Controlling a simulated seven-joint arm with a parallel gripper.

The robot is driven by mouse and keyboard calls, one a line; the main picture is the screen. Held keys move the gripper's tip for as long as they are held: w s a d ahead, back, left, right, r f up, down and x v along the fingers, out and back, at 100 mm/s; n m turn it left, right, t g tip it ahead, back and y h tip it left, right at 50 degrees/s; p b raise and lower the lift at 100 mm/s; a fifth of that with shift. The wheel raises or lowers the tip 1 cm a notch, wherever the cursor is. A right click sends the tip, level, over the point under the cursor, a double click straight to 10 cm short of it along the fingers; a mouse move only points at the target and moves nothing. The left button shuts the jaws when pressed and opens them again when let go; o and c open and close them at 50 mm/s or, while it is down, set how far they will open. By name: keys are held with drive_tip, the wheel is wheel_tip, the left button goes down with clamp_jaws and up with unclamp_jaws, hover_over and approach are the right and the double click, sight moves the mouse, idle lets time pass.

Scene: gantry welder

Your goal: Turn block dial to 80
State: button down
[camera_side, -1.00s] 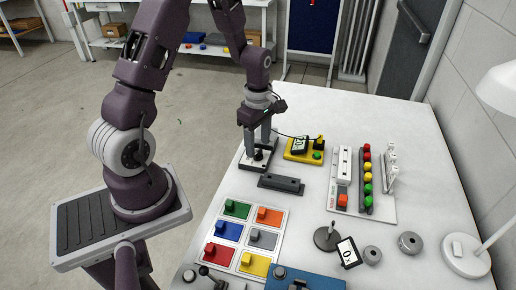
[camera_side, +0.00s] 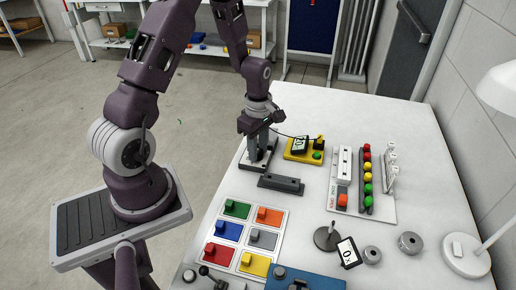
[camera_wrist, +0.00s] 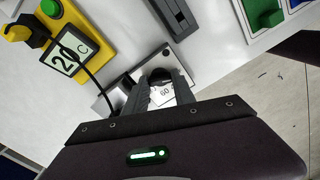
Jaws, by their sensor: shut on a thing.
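A black dial (camera_wrist: 161,74) stands on a small white-and-dark base plate (camera_wrist: 178,60) in the wrist view. The base plate (camera_side: 250,164) also shows in the side view at the table's far left edge, with the dial mostly hidden by my fingers. My gripper (camera_wrist: 163,88) points down and is shut on the dial, one finger on each side.
A dark grey bar (camera_side: 281,183) lies close in front of the base plate. A black cable (camera_wrist: 98,78) runs from the display towards the dial. Coloured switch panels (camera_side: 240,235) and a rack of coloured balls (camera_side: 366,180) stand nearby.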

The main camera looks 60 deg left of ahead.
drive_tip(key=m, duration=0.8)
drive_tip(key=shift+w, duration=0.1)
drive_tip(key=m, duration=0.3)
drive_tip(key=shift+m, duration=0.3)
drive_tip(key=m, duration=0.3)
drive_tip(key=shift+m, duration=0.3)
drive_tip(key=m, duration=0.5)
drive_tip(key=shift+m, duration=0.3)
drive_tip(key=m, duration=0.5)
drive_tip(key=shift+m, duration=0.6)
